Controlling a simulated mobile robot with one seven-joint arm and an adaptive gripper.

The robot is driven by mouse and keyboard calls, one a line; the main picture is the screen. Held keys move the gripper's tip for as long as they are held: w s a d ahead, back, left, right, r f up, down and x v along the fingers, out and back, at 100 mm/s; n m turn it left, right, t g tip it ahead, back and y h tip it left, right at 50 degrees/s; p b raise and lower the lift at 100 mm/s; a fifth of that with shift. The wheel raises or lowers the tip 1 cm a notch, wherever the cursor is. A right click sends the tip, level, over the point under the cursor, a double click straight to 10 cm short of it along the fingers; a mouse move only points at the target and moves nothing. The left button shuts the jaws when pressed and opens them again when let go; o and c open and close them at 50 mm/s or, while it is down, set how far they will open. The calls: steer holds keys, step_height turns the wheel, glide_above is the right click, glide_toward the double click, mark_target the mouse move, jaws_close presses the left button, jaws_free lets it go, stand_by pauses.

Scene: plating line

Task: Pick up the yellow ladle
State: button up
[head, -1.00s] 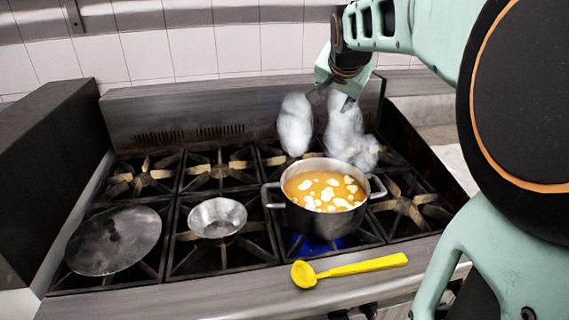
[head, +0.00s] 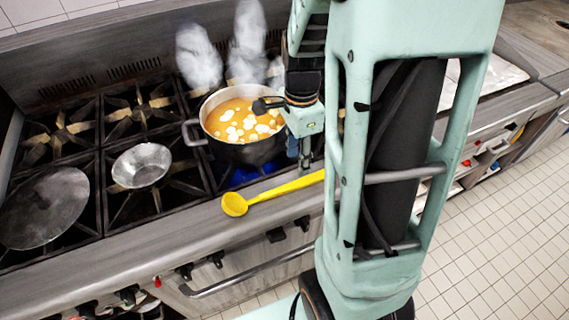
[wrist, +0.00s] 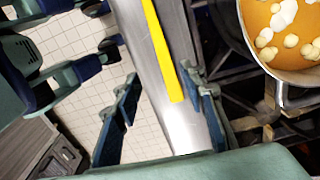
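The yellow ladle (head: 280,189) lies on the steel front ledge of the stove, its bowl to the left and its handle running right, where my arm hides the end. In the wrist view its handle (wrist: 161,48) runs between my two blue-padded fingers, nearer the right one. My gripper (wrist: 160,80) is open, with a gap on both sides of the handle. In the head view my gripper (head: 304,160) points down near the handle, partly hidden by my own arm. I cannot tell its exact height above the ledge.
A steaming pot of orange soup (head: 240,120) stands on a lit blue burner just behind the ladle; it also shows in the wrist view (wrist: 285,35). A small metal bowl (head: 141,165) and a round lid (head: 45,207) sit on the left grates. The ledge (head: 150,248) left of the ladle is clear.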

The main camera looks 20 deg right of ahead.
glide_above(296, 183)
steer(key=f, duration=0.5)
steer(key=shift+s+a, duration=0.15)
steer(key=shift+s, duration=0.2)
steer(key=shift+w+d+f, duration=0.1)
steer(key=shift+w+f, duration=0.1)
steer(key=shift+f, duration=1.15)
steer(key=shift+w+d+f, duration=0.1)
steer(key=shift+w+f, duration=0.05)
steer(key=shift+f, duration=1.2)
steer(key=shift+c, duration=0.4)
jaws_close()
